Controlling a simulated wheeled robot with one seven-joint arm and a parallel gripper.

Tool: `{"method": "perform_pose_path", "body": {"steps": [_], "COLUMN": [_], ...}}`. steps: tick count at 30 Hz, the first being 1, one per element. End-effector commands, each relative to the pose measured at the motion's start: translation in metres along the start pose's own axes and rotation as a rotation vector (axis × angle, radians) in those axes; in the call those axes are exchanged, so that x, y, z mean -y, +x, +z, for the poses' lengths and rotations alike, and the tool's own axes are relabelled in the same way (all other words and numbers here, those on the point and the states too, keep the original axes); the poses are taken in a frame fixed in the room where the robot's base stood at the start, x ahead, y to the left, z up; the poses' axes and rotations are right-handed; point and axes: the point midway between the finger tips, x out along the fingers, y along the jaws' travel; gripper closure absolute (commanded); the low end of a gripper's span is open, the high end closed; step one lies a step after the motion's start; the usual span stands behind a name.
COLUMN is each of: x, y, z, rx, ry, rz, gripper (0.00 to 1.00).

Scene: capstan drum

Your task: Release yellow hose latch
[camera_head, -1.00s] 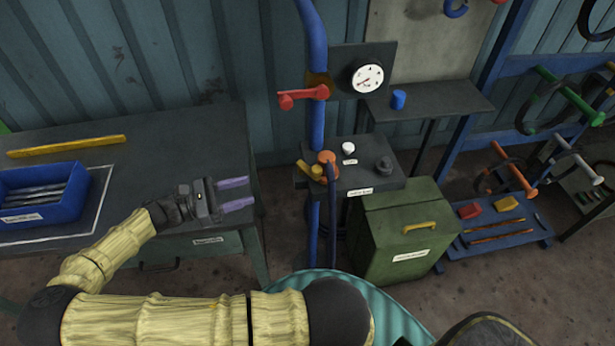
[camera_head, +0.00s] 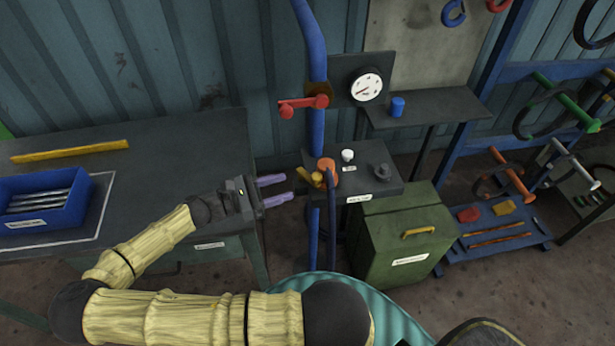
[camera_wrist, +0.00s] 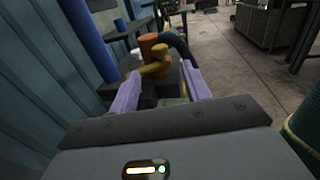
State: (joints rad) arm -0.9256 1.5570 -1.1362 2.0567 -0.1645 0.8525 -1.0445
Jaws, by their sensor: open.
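The yellow hose latch (camera_head: 314,177) is a short yellow lever beside the orange hose coupling (camera_head: 327,165), at the left end of the dark control box (camera_head: 378,184). In the wrist view the latch (camera_wrist: 153,70) shows ahead, between the fingertips in the picture, with the orange coupling (camera_wrist: 149,44) behind it. My gripper (camera_head: 279,190) is open and empty, its two purple fingers pointing right toward the latch. In the head view a gap remains between fingertips and latch. My gripper also fills the lower wrist view (camera_wrist: 158,88).
A blue vertical pipe (camera_head: 317,120) with a red valve handle (camera_head: 303,105) rises behind the latch. A dark hose (camera_head: 332,225) hangs below the coupling. A dark workbench (camera_head: 150,170) with a blue tray (camera_head: 45,212) stands left. A green box (camera_head: 400,240) stands below the control box.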

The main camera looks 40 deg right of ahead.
Motion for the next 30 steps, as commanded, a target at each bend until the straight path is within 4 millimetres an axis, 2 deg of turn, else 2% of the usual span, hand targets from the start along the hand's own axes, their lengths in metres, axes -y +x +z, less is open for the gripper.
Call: {"method": "perform_pose_path", "body": {"steps": [6,12,17,24,26,30], "x": [0.001,0.001,0.0,0.0,0.0,0.0], "y": [0.041,0.07,0.079,0.079,0.079,0.079], "z": [0.003,0.002,0.001,0.0,0.0,0.0], "rx": [0.004,0.003,0.0,0.0,0.0,0.0], "ry": [0.0,0.0,0.002,0.001,0.001,0.001], "rz": [-0.004,-0.002,-0.001,0.0,0.0,0.0], "gripper": [0.53,0.53,0.53,0.53,0.62,0.9]}}
